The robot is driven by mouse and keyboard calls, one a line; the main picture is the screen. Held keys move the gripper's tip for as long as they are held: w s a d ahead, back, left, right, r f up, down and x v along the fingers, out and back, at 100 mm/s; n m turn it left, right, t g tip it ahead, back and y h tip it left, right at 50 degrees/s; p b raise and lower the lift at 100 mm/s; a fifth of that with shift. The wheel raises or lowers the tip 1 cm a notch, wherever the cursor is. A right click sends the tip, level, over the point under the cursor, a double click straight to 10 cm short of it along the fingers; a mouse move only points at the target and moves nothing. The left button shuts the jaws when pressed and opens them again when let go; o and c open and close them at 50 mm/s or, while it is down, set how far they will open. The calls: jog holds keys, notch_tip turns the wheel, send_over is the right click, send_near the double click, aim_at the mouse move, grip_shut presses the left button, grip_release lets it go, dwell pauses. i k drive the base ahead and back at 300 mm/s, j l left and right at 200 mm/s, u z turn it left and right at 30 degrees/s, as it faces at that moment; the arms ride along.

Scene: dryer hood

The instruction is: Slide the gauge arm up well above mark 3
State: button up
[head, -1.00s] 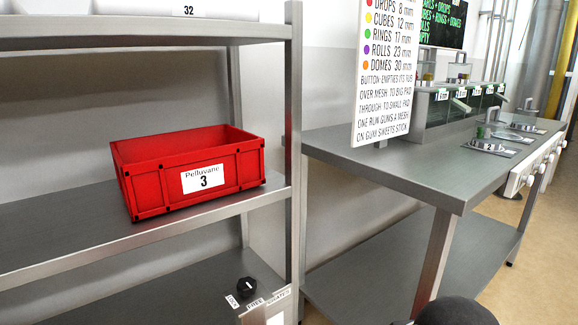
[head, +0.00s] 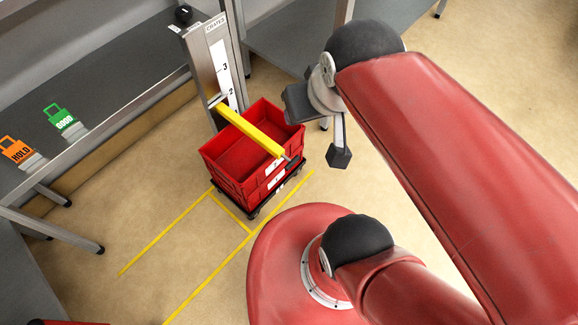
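The gauge arm (head: 250,131) is a yellow bar. It reaches from a slot in an upright grey gauge post (head: 205,80) out across the top of a red crate (head: 232,160), and its dark end lies over the crate's near right rim. The post's white scale shows marks 3 and 2, with the arm low on it, below mark 2. My gripper (head: 320,130) hangs to the right of the crate and the gauge arm, apart from both in the picture. Its dark end pieces show, but I cannot tell how far its fingers are apart.
The crate stands on a dark low dolly (head: 257,207) beside yellow floor lines (head: 195,250). A grey bench (head: 110,90) with green GOOD and orange HOLD tags runs along the left. Open floor (head: 110,215) lies at the lower left.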

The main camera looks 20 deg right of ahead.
aim_at(220, 106)
jog(key=k+j+z, duration=0.1)
jog(key=k, duration=0.35)
jog(key=k+j+z, duration=0.1)
jog(key=k, duration=0.3)
